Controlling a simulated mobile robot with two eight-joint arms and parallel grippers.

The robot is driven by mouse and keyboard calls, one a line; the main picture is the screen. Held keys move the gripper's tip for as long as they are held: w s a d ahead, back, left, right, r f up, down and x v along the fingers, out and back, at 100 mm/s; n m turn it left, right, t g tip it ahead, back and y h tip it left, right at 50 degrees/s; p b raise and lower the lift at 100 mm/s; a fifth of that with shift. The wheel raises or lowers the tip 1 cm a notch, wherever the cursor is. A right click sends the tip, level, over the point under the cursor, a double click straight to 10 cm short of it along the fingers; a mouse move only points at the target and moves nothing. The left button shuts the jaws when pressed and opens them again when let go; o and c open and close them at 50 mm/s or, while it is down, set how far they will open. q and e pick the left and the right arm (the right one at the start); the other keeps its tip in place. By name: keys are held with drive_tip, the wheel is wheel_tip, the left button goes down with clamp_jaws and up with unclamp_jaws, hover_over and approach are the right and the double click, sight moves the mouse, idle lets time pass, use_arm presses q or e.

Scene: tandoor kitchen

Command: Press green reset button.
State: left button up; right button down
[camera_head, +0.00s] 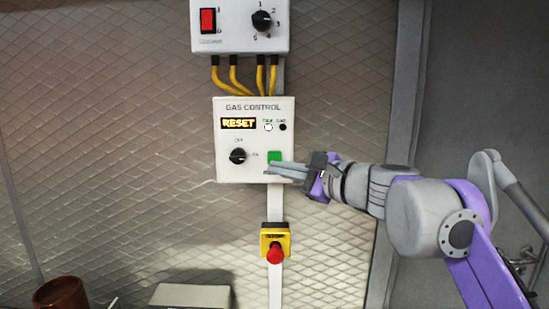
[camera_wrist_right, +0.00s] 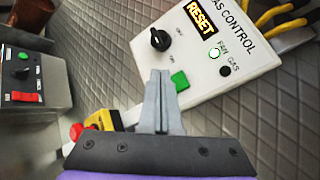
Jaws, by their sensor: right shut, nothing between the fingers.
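The green button (camera_head: 275,156) sits at the lower right of the white gas control box (camera_head: 225,168). It also shows in the right wrist view (camera_wrist_right: 180,81). My right gripper (camera_head: 272,168) is shut and empty, coming in from the right. Its fingertips overlap the button's lower edge in the head view. In the right wrist view the fingertips (camera_wrist_right: 160,75) appear just left of the button. I cannot tell whether they touch it. The box's display (camera_head: 238,123) reads RESET. My left gripper is not in view.
A black knob (camera_head: 238,156) sits left of the button. The fan light (camera_head: 268,127) is lit white; the gas light (camera_head: 283,127) is dark. A red emergency button (camera_head: 275,254) on a yellow box is below. A switch box (camera_head: 240,40) with yellow cables is above.

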sight(262, 160)
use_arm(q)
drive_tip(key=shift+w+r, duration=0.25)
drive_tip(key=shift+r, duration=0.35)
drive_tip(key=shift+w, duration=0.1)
use_arm(e)
drive_tip(key=shift+w, duration=1.1)
drive_tip(key=shift+r, duration=0.1)
use_arm(q)
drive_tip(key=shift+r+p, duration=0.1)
drive_tip(key=shift+p, duration=0.2)
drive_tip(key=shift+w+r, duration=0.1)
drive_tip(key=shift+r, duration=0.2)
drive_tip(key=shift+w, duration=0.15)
use_arm(e)
drive_tip(key=shift+w, duration=0.55)
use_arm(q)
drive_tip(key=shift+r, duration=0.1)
use_arm(e)
drive_tip(key=shift+s, duration=0.2)
